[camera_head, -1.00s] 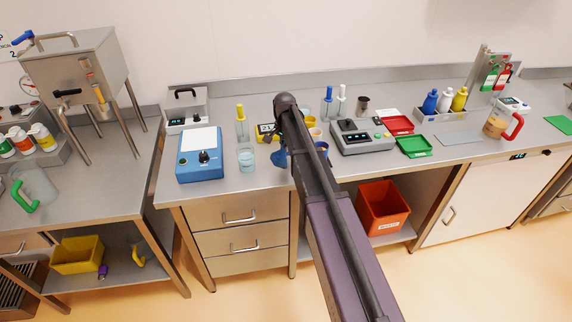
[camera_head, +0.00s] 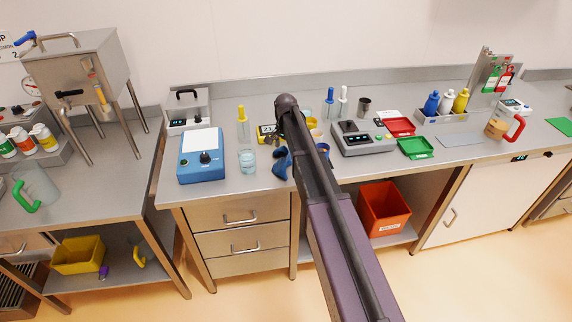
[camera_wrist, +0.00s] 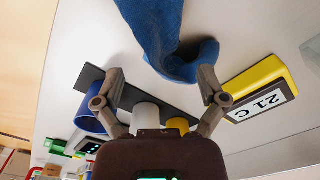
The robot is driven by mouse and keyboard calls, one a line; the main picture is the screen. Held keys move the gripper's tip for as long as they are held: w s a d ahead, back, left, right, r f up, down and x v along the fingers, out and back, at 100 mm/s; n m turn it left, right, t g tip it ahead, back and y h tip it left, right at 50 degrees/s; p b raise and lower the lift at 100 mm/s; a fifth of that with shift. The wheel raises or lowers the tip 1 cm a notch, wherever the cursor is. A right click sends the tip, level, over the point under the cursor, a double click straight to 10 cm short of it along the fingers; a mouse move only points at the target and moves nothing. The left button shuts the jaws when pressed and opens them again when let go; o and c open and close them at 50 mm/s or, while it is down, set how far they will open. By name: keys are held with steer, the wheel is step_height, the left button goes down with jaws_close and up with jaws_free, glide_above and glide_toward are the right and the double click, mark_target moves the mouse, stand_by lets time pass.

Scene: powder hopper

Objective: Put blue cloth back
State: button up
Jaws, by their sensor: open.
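The blue cloth (camera_head: 282,163) is crumpled on the bench near its front edge, just left of my arm. In the wrist view the blue cloth (camera_wrist: 160,30) fills the top middle, bunched and folded. My gripper (camera_wrist: 162,73) is open, with one finger on each side and the cloth just beyond the fingertips. The right fingertip overlaps the cloth's edge in the picture; I cannot tell whether it touches. In the head view my arm hides most of the gripper.
A yellow 21 C display (camera_wrist: 262,88) lies right of my fingers. A dark strip with a blue cup (camera_wrist: 88,118) and white and yellow cups is close by. A glass beaker (camera_head: 247,161) and blue instrument (camera_head: 202,158) stand left of the cloth.

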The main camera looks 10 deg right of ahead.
steer(key=shift+s, duration=0.1)
steer(key=s+n, duration=0.9)
steer(key=s, duration=2)
steer(key=shift+d, duration=0.3)
